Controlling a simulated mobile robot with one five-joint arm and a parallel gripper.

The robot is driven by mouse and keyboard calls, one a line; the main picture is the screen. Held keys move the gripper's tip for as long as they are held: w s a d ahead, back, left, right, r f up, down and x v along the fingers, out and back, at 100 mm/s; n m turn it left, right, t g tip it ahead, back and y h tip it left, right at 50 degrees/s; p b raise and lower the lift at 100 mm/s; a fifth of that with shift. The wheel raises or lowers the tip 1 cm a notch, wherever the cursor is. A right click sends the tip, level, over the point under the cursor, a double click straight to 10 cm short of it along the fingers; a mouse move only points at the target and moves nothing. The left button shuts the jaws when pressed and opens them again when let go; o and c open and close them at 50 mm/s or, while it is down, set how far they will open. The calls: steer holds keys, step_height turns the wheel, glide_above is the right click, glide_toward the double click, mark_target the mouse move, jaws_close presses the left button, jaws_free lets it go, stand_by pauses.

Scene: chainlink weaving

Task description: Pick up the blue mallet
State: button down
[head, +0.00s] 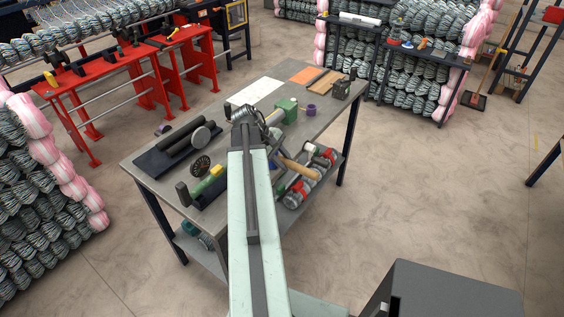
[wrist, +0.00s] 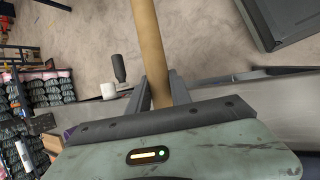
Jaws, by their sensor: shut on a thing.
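A round tan wooden handle, taken to be the mallet's, (wrist: 147,35) runs up out of the top of the wrist view between the fingers of my gripper (wrist: 161,82). My gripper is shut on this handle. In the head view the handle (head: 303,170) sticks out to the lower right of my gripper (head: 277,150), over the right edge of the grey workbench (head: 225,133). My arm hides part of the bench.
The bench holds a green tool (head: 287,109), a purple cup (head: 311,110), a white sheet (head: 253,92) and dark rollers (head: 176,137). Red-banded rolls (head: 298,192) lie on its lower shelf. Red stands (head: 125,75) are at back left. Floor (head: 430,190) is clear to the right.

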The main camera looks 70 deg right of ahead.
mark_target(285, 160)
step_height(285, 160, up, 10)
steer(key=p, duration=0.9)
steer(key=shift+f, duration=0.15)
steer(key=shift+f, duration=0.15)
steer(key=c, duration=1.8)
jaws_free()
jaws_close()
